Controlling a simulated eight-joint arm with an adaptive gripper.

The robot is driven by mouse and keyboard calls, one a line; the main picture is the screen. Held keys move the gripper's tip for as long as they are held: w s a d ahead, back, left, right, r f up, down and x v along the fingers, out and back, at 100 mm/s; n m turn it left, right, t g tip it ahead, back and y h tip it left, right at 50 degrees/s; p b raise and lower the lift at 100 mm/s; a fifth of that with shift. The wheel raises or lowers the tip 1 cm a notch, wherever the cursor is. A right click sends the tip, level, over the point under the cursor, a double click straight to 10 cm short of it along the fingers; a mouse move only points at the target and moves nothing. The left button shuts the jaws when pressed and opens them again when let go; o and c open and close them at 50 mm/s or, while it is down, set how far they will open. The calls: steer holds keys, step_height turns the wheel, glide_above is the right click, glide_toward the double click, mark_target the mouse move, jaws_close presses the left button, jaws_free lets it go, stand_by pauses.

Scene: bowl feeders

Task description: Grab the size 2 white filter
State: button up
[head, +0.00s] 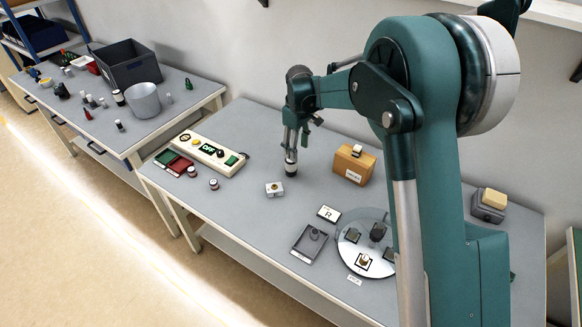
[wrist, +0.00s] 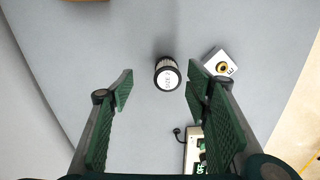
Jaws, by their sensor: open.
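A small white filter with dark end rings (wrist: 167,73) stands on the grey table, its round white top facing the wrist camera. The writing on that top is too small to read with certainty. In the head view the filter (head: 291,168) is just below my gripper (head: 291,148). In the wrist view my gripper (wrist: 160,85) is open, with one green-padded finger on each side. The filter lies between the fingertips and a little beyond them, nearer the right finger. Nothing is held.
A small white block with a round fitting (head: 274,189) stands close to the filter. A control panel (head: 208,154), a wooden box (head: 353,164), a grey tray (head: 299,246) and a round plate (head: 346,258) are on the same table. Bare tabletop surrounds the filter.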

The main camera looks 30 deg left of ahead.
mark_target(291, 165)
steer(key=shift+s+a+f+n, duration=0.15)
steer(key=shift+s+a+f, duration=0.1)
steer(key=shift+a+f, duration=0.35)
steer(key=shift+s+a+f+n, duration=0.15)
steer(key=shift+s+a+f, duration=0.05)
steer(key=shift+a+f, duration=0.35)
steer(key=shift+f, duration=1.25)
steer(key=shift+s+f+b, duration=0.15)
steer(key=shift+f+b, duration=0.3)
steer(key=shift+f, duration=2.15)
steer(key=shift+c, duration=0.5)
steer(key=c, duration=0.9)
